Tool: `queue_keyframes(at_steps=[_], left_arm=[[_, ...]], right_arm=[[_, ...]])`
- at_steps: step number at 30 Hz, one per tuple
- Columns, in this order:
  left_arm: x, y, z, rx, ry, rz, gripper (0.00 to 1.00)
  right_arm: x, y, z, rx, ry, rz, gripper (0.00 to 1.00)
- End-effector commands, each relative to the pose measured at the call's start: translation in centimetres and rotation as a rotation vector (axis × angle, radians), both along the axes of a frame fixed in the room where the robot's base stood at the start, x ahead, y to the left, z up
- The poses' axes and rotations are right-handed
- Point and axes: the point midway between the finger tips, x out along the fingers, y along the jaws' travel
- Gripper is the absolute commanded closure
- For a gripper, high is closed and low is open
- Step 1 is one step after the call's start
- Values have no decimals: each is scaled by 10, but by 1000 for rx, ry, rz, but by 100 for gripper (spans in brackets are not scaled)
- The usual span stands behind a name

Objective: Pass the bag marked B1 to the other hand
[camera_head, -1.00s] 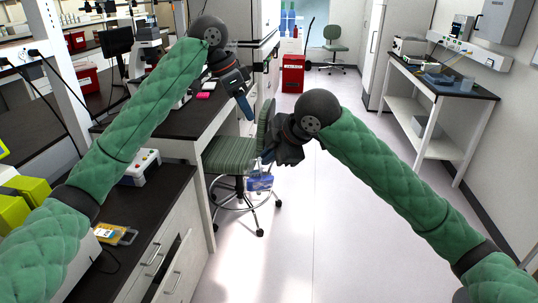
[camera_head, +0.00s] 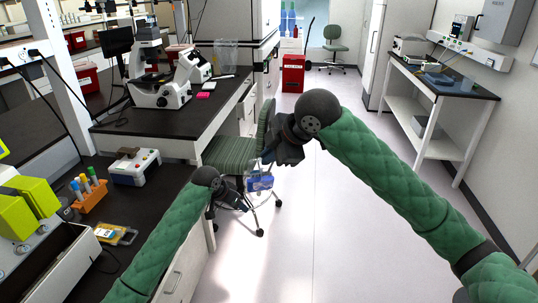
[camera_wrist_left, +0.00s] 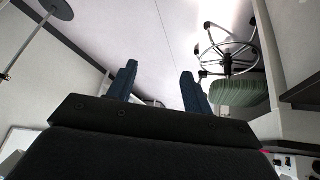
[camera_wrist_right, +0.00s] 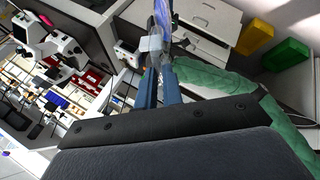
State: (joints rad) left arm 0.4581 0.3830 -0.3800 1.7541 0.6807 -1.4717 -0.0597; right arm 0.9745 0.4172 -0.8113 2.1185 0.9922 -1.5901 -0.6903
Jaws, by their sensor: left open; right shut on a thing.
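A small clear bag with a blue label (camera_head: 259,184) hangs below my right gripper (camera_head: 268,160) in the head view. Its marking is too small to read. The right gripper is shut on the bag's upper end. In the right wrist view the bag (camera_wrist_right: 163,14) shows at the top, beyond the closed fingers (camera_wrist_right: 158,82). My left gripper (camera_head: 241,199) is close to the bag, on its left and slightly lower. In the left wrist view its fingers (camera_wrist_left: 158,78) are apart with nothing between them. I cannot tell whether it touches the bag.
A green chair (camera_head: 232,155) stands behind the grippers. The dark bench (camera_head: 140,215) on the left bears an orange tube rack (camera_head: 90,196) and a white device with coloured buttons (camera_head: 134,166). A microscope (camera_head: 163,90) stands on the farther bench. The floor right of centre is clear.

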Motion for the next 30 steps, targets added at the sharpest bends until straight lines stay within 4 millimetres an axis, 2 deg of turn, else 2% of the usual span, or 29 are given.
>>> queue_keyframes(at_steps=[1, 3, 8, 12, 20, 30], left_arm=[[-10, -1, -24, -2, 16, 15, 50], [-23, -3, -53, -3, 33, 33, 50], [-56, -6, -114, 0, 67, 76, 50], [-90, -7, -166, 5, 100, 112, 50], [-162, -9, -255, 26, 161, 178, 50], [-275, -8, -353, 68, 241, 254, 50]], right_arm=[[0, 0, 1, 0, -1, 0, 100], [0, 0, 1, 0, -1, 0, 100], [0, 0, 0, 0, -1, 0, 100], [0, 0, 0, 0, -1, 0, 100], [0, 0, 1, 0, -1, 0, 100], [0, 0, 1, 0, -1, 0, 100]])
